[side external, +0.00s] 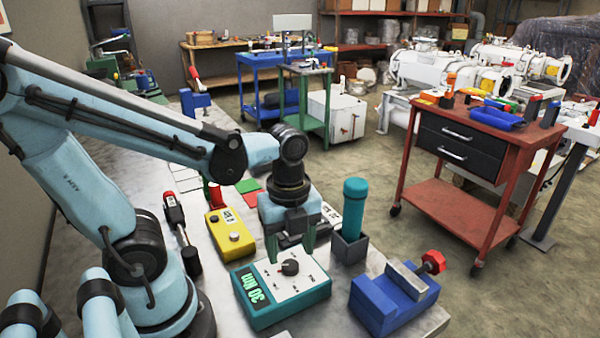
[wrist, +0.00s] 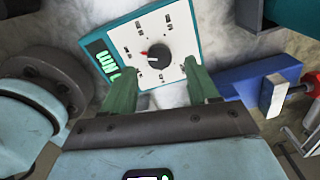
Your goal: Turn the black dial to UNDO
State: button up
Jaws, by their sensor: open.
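The black dial (side external: 290,267) sits on the white face of a teal control box (side external: 262,315) on the grey bench. The box has a green display reading "30 Nm". The dial also shows in the wrist view (wrist: 158,56), with a red mark on its left side. Labels ring the dial, but they are too small to read. My gripper (side external: 290,252) is open and empty. In the wrist view its two green fingers (wrist: 162,84) point at the box, one on each side below the dial, apart from it. The side external view shows it behind and above the dial.
A blue vise (side external: 385,305) with a red knob stands right of the box. A teal-handled tool stands in a dark holder (side external: 350,245) behind it. A yellow box (side external: 230,235) and a red-and-black tool (side external: 180,225) lie left. A red cart (side external: 470,170) stands beyond the bench.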

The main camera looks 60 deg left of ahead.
aim_at(291, 264)
jog(key=shift+f, duration=1.75)
jog(key=c, duration=1)
jog(key=shift+c, duration=0.2)
